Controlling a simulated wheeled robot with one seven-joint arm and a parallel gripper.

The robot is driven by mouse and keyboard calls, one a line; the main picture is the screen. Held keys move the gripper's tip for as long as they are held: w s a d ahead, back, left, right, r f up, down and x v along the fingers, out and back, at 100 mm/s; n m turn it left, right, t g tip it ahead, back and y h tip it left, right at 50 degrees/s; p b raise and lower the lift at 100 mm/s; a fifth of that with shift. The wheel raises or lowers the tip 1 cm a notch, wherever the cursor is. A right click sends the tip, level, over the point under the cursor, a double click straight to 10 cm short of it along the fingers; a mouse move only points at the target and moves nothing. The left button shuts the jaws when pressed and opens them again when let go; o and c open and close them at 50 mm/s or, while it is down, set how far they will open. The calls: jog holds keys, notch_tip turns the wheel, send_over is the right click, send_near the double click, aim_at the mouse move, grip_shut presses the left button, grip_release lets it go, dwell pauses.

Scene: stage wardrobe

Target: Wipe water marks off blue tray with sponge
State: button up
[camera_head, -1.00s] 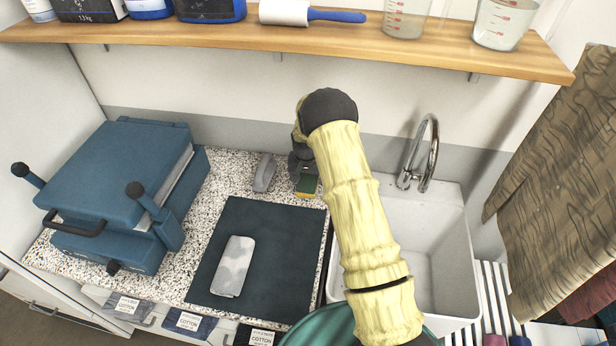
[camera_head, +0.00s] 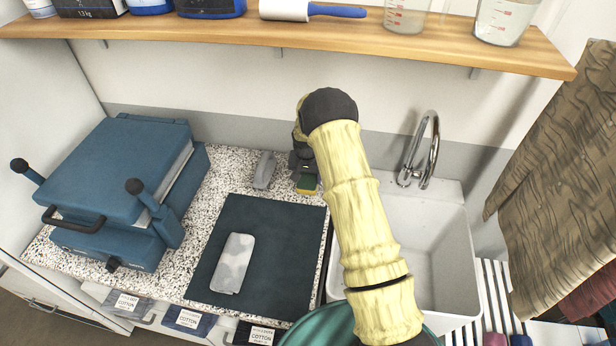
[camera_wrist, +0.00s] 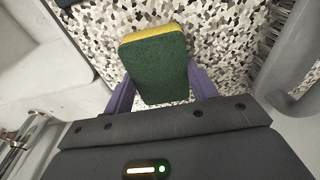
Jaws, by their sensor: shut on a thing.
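My gripper (camera_head: 304,174) is shut on a sponge (camera_head: 307,185) with a dark green face and a yellow layer. In the wrist view, the sponge (camera_wrist: 158,68) sits between the purple fingers of my gripper (camera_wrist: 162,88). It is over the speckled counter, behind the right back corner of a flat dark blue rectangle (camera_head: 285,240). On that rectangle lies a smaller rounded piece (camera_head: 233,263), pale grey with mottled whitish patches. I cannot tell which of these two is the blue tray, or whether the patches are water marks. My arm hides part of the counter and sink.
A grey handled tool (camera_head: 264,170) stands just left of my gripper. A blue press (camera_head: 120,180) fills the left of the counter. A white sink (camera_head: 430,240) with a tall faucet (camera_head: 430,140) is to the right. A wooden shelf (camera_head: 300,38) with bottles and jugs hangs above.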

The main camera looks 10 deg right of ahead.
aim_at(308, 178)
jog(key=shift+r+p, duration=1.7)
jog(key=shift+r, duration=1.7)
jog(key=shift+a, duration=0.15)
jog(key=shift+s+r, duration=0.1)
